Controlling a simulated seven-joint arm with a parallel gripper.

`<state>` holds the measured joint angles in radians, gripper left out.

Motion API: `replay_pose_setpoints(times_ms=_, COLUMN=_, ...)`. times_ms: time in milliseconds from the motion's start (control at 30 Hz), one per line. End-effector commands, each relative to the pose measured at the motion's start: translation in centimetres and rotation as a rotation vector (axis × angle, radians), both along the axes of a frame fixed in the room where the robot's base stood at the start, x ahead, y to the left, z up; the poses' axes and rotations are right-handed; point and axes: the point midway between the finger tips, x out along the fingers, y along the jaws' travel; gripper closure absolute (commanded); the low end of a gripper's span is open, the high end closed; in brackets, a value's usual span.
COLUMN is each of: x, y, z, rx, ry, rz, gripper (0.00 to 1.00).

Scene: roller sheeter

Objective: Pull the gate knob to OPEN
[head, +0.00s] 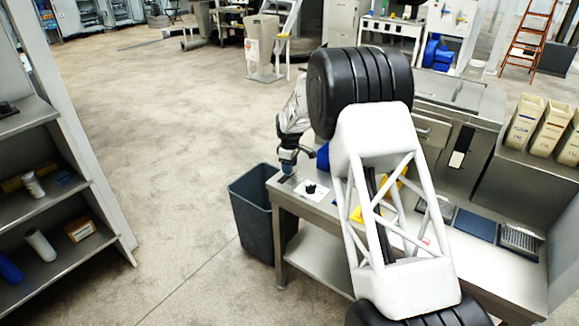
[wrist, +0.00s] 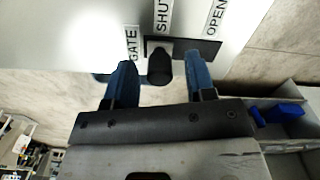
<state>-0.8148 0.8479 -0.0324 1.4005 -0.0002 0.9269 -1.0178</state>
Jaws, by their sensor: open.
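The gate knob (wrist: 160,66) is a dark knob in the wrist view. It stands at the left end of a short black slot (wrist: 208,47), beside the SHUT label (wrist: 163,14). The OPEN label (wrist: 216,17) is by the slot's right end, and the GATE label (wrist: 132,43) is to the left. My gripper (wrist: 158,82) is open, with one blue finger on each side of the knob and a visible gap to both. In the head view my gripper (head: 287,167) is low over the left end of the bench; the knob is not clearly seen there.
The metal bench (head: 325,215) carries a white plate with a black knob (head: 310,188) close to my gripper. A dark bin (head: 252,215) stands at the bench's left end. Shelving (head: 45,190) is at far left. Open floor lies between shelving and bin.

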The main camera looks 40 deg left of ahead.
Motion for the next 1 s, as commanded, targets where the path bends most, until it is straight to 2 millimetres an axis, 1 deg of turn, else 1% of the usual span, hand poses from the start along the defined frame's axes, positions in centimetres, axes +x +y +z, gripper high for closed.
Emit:
replay_pose_setpoints(times_ms=367, x=0.02, y=0.01, z=-0.27, rx=0.001, ry=-0.001, rz=0.000, gripper=0.50)
replay_pose_setpoints(times_ms=600, x=0.03, y=0.02, z=-0.26, rx=0.001, ry=-0.001, rz=0.000, gripper=0.87)
replay_pose_setpoints(times_ms=700, x=0.03, y=0.02, z=-0.25, rx=0.001, ry=-0.001, rz=0.000, gripper=1.00)
replay_pose_setpoints(times_ms=1000, x=-0.29, y=0.06, z=-0.20, rx=0.001, ry=-0.001, rz=0.000, gripper=1.00)
